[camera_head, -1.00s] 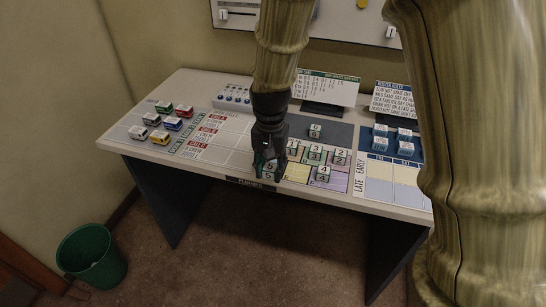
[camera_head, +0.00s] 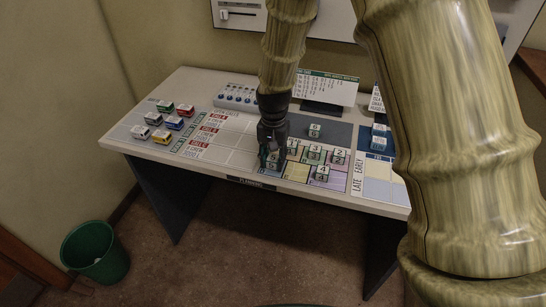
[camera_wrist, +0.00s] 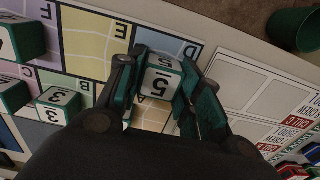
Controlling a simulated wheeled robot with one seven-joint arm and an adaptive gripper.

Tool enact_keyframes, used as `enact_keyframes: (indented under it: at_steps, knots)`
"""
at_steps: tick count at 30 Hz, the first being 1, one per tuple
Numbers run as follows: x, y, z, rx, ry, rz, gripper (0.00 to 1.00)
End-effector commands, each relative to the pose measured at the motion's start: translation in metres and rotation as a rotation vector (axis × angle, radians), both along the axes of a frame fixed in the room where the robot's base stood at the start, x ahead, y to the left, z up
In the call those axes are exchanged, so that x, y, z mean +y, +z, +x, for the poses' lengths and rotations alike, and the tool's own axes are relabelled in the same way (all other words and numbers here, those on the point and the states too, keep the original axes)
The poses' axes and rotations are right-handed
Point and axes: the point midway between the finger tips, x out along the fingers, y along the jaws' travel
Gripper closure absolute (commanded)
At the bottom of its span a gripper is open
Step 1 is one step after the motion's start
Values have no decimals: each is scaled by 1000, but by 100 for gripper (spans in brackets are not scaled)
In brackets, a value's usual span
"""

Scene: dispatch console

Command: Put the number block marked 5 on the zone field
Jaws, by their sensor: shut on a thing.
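The number block marked 5 (camera_head: 273,161) is white-faced with dark green edges. It also shows in the wrist view (camera_wrist: 160,83), between the two fingers. My gripper (camera_head: 270,153) is shut on it, at the front left of the zone field (camera_head: 297,172), a grid of coloured lettered cells. In the wrist view the gripper (camera_wrist: 161,88) holds the block over the blue D cell (camera_wrist: 178,43) and the orange cell behind it. I cannot tell whether the block touches the field. My fingers hide part of its sides.
Other number blocks stand close to the right: 3 (camera_head: 315,152), 2 (camera_head: 338,156), 4 (camera_head: 322,173) and 0 (camera_head: 315,130). Toy vans (camera_head: 161,137) stand at the desk's left. A green bin (camera_head: 95,252) is on the floor.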

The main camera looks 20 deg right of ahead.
Motion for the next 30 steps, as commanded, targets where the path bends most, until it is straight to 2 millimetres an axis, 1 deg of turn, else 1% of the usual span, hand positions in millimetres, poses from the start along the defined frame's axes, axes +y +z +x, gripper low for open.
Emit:
enact_keyframes:
  at_steps: [11,12,14,15,24,28,30]
  knots:
    - [0,-3,0,0,-1,0,83]
    - [0,-3,0,0,-1,0,58]
    - [0,-3,0,0,-1,0,47]
    - [0,-3,0,0,-1,0,43]
    - [0,-2,0,0,0,0,43]
    - [0,3,1,-2,0,0,43]
    - [0,9,1,-2,0,0,43]
